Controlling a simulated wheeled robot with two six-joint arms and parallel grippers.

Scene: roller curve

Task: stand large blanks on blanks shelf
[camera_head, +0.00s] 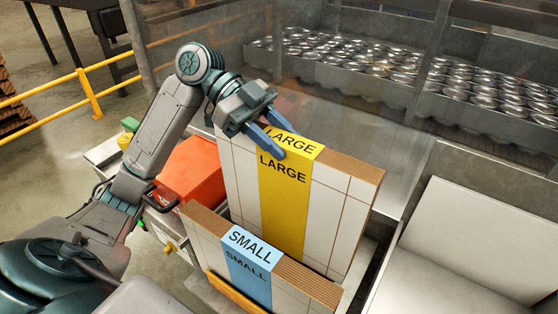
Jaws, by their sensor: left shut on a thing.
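A tall bundle of large blanks (330,220) stands upright in the middle, white with brown edges and a yellow band marked LARGE. My left gripper (279,137) is at the top edge of this bundle, near its left end, its blue fingers shut on it. A lower bundle of small blanks (290,284) with a blue band marked SMALL stands in front and hides the foot of the large blanks. What the large blanks rest on is hidden. My right gripper is not in view.
A clear panel (330,110) stands behind the blanks, with many metal cans (480,90) beyond it. An orange-red box (190,172) lies to the left of the blanks. A pale sloping panel (465,245) is at the right. A yellow rail (90,92) is at the far left.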

